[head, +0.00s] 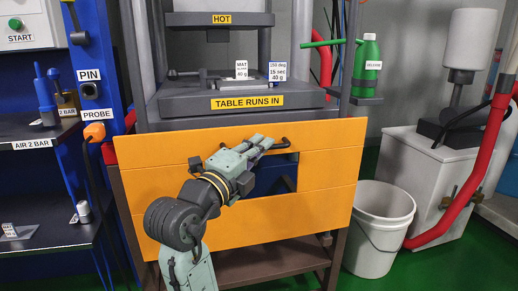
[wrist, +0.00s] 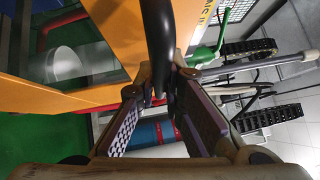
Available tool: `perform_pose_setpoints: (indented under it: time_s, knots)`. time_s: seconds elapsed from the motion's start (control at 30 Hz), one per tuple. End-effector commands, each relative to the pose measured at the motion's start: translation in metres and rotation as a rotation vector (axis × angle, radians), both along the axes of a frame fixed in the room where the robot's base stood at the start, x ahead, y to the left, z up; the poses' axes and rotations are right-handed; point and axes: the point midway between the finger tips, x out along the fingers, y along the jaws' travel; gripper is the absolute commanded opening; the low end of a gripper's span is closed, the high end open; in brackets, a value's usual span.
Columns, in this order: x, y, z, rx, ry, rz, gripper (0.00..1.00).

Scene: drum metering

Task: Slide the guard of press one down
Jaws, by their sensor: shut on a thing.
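The press (head: 212,100) stands in the middle of the head view, with a "HOT" upper plate and a "TABLE RUNS IN" lower table. The orange guard (head: 320,205) spans its front below the table, with a dark opening in its middle. The gap between the plates is uncovered. A black bar handle runs along the guard's upper part, and its right end (head: 286,141) shows. My gripper (head: 268,141) is at this handle from the front. In the wrist view, the black handle (wrist: 158,38) passes between the fingers of my gripper (wrist: 166,82), which is shut on it.
A white bucket (head: 383,215) stands on the green floor right of the guard. A green bottle (head: 368,62) and a green lever (head: 320,43) are at the press's right side. A blue rack with the probe (head: 95,132) stands close on the left.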

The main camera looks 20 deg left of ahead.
Motion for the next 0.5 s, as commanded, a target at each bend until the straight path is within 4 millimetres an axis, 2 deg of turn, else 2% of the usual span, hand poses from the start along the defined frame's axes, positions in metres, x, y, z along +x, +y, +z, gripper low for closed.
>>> perform_pose_setpoints:
  time_s: [0.03, 0.27, 0.3, 0.5]
  knots:
    - [-0.0005, 0.0000, -0.0057, 0.003, 0.013, -0.001, 0.00]
    - [-0.0006, 0.0002, -0.0066, 0.002, 0.014, -0.001, 0.00]
    - [-0.0006, 0.0002, -0.0067, 0.002, 0.014, -0.001, 0.11]
    - [-0.0001, 0.0001, -0.0061, 0.001, 0.013, -0.002, 0.24]
